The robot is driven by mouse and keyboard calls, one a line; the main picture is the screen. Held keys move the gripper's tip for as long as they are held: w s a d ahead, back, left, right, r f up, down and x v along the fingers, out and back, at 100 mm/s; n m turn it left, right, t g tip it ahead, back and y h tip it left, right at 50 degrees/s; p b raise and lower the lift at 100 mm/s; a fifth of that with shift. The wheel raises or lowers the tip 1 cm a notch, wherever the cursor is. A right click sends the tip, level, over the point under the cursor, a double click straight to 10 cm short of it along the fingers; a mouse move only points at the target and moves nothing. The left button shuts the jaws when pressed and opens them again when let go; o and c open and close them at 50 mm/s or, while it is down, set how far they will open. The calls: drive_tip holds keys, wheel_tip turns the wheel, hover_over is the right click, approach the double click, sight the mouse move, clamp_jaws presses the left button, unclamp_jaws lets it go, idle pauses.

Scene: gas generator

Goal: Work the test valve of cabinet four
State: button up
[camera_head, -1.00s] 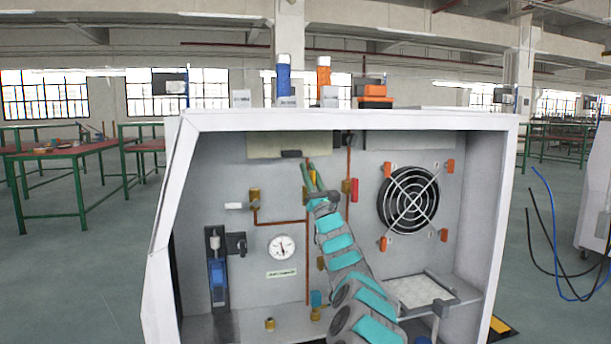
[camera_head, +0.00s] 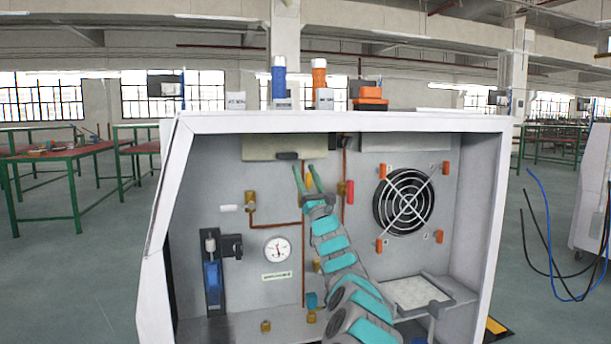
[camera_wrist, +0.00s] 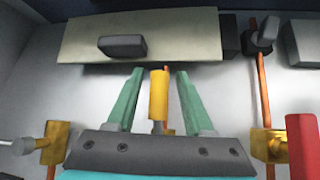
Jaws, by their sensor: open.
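The open white cabinet (camera_head: 340,122) faces me, with copper pipes and valves on its grey back wall. I cannot read a cabinet number. My gripper (camera_head: 304,172) is open near the upper middle of that wall, its two green fingers pointing up. It also shows in the wrist view (camera_wrist: 159,72). A yellow cylindrical part (camera_wrist: 158,95) stands between the fingers, with gaps visible on both sides. Its lower stem is partly hidden by the gripper body. A brass valve with a red handle (camera_head: 350,192) is to the right. A brass valve with a white handle (camera_head: 231,208) is to the left.
A pale panel with a dark handle (camera_wrist: 80,40) lies just beyond the fingertips. A round gauge (camera_head: 277,250), a blue cylinder unit (camera_head: 213,280), a fan guard (camera_head: 404,201) and a shelf tray (camera_head: 411,293) surround my arm inside the cabinet.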

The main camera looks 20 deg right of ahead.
sight(310, 186)
drive_tip(key=shift+s+f, duration=0.1)
drive_tip(key=shift+b+v, duration=0.75)
drive_tip(key=shift+v, duration=3.05)
